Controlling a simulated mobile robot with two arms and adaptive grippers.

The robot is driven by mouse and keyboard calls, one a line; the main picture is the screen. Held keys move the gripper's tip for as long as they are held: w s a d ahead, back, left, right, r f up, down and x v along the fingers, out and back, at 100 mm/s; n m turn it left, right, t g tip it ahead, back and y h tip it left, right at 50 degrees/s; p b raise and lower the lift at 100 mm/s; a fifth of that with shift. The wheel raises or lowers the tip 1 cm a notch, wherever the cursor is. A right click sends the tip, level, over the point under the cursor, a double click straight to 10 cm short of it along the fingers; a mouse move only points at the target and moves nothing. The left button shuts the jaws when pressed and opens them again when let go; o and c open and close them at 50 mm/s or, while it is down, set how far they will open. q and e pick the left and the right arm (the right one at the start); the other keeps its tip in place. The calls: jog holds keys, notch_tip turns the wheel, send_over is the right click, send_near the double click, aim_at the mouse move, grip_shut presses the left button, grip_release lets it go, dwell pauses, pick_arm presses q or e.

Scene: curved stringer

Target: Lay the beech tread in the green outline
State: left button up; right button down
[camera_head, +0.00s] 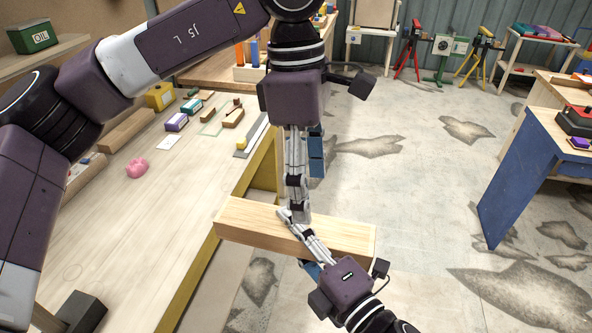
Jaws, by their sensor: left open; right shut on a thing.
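A long pale wooden block, which looks like the beech tread (245,221), is held in the air past the bench's right edge. My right gripper (292,222) comes from below right and is shut on the block near its middle, its fingers lying across the top. My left gripper (299,207) points down from above with its fingertips close to the block's far side and the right fingers. It is open; whether it touches the block cannot be told.
The wooden workbench (120,235) has a yellow edge (207,270). On it lie a pink lump (137,168), a purple-and-white box (176,122), a yellow box (160,96) and small wooden blocks. Its near middle is clear. A blue-sided bench (515,185) stands right across open floor.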

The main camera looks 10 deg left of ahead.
jog(key=shift+r, duration=0.1)
pick_arm(q)
jog(key=shift+t+y, duration=0.6)
jog(key=shift+y, duration=0.1)
jog(key=f, duration=0.3)
jog(key=a+f, duration=0.1)
jog(key=f, duration=0.3)
jog(key=w+a+f, duration=0.1)
jog(key=f, duration=0.2)
jog(key=shift+f, duration=0.4)
jog(key=c, duration=1.7)
jog(key=shift+r, duration=0.1)
grip_shut()
pick_arm(e)
jog(key=c, duration=1.2)
grip_release()
